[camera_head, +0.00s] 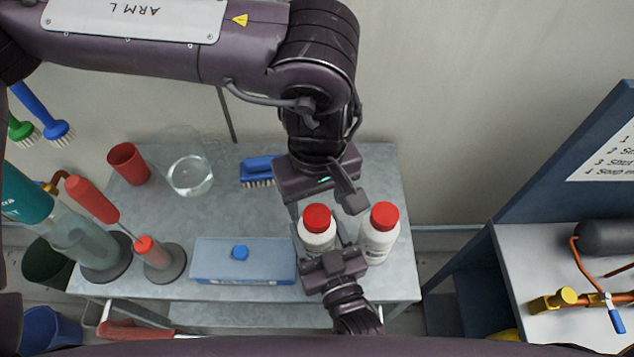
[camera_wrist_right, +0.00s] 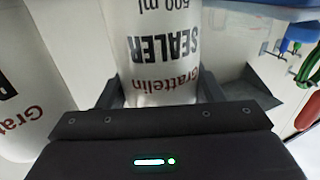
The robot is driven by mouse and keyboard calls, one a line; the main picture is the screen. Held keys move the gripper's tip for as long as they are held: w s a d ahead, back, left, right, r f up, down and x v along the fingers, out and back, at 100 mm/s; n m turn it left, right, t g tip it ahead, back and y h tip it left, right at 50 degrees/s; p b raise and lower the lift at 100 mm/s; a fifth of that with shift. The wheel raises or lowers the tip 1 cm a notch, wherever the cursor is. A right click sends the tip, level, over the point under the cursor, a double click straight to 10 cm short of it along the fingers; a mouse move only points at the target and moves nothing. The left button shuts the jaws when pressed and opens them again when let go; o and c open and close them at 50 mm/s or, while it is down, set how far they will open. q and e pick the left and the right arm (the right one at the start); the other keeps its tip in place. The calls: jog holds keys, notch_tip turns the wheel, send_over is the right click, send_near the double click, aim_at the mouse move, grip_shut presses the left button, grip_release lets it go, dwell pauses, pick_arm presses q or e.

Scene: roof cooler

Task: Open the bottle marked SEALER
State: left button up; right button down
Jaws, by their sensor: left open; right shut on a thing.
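The SEALER bottle (camera_wrist_right: 160,50) is white with dark red lettering, and its label shows upside down in the right wrist view. In the head view this bottle (camera_head: 318,240) stands on the grey bench with its red cap (camera_head: 317,218) on. My right gripper (camera_head: 325,250) is shut on its body from the front. My left gripper (camera_head: 321,205) is open, pointing down over the cap, with one finger on each side; whether they touch it I cannot tell. A second white bottle (camera_head: 379,240) with a red cap stands just to the right; its label is only partly readable.
On the grey bench (camera_head: 225,215) stand a blue-grey lidded box (camera_head: 243,268), a blue brush (camera_head: 258,171), a glass beaker (camera_head: 190,176), a red cup (camera_head: 128,163) and a red-handled tool on a stand (camera_head: 160,262).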

aim_at(316, 215)
pick_arm(q)
jog(key=shift+f, duration=2)
jog(key=shift+c, duration=0.4)
